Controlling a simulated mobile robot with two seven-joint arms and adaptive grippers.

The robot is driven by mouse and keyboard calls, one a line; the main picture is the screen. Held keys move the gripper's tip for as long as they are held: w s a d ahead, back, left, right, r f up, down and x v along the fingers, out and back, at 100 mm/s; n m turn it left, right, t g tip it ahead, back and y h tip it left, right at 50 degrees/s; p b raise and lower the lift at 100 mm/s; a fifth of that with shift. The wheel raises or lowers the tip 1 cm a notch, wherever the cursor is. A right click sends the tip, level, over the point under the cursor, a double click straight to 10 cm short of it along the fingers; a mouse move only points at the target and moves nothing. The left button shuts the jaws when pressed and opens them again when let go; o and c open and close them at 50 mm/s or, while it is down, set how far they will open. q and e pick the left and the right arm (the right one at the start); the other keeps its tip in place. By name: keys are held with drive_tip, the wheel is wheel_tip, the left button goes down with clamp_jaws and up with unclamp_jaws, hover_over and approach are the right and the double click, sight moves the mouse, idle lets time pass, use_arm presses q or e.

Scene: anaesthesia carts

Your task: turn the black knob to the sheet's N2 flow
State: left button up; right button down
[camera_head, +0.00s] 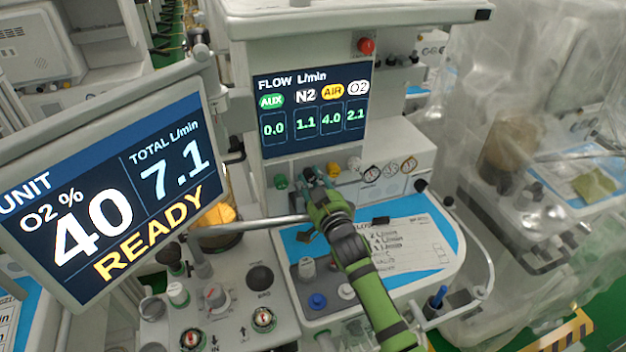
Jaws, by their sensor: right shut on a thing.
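My right gripper (312,182) reaches up to the row of flow knobs under the flow screen. It is shut on the black knob, which it mostly hides. The flow screen (311,109) reads AUX 0.0, N2 1.1, AIR 4.0 and O2 2.1. The paper sheet (425,243) lies on the blue work surface to the right of my arm. Its printed L/min lines are small and partly covered by my arm, so I cannot read them surely. My left gripper is not in view.
A green knob (281,182) is left of my gripper; a yellow knob (334,170) and a white knob (354,164) are close on its right. A tilted monitor (110,190) reads O2 40 %, total 7.1, READY. A metal bar (250,225) crosses left of my wrist.

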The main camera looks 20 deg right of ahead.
drive_tip(key=c, duration=0.9)
unclamp_jaws()
drive_tip(key=shift+r, duration=0.25)
drive_tip(key=shift+s+f, duration=0.1)
drive_tip(key=shift+f, duration=0.05)
drive_tip(key=shift+s, duration=0.35)
drive_tip(key=s, duration=1.1)
drive_tip(key=shift+d, duration=0.2)
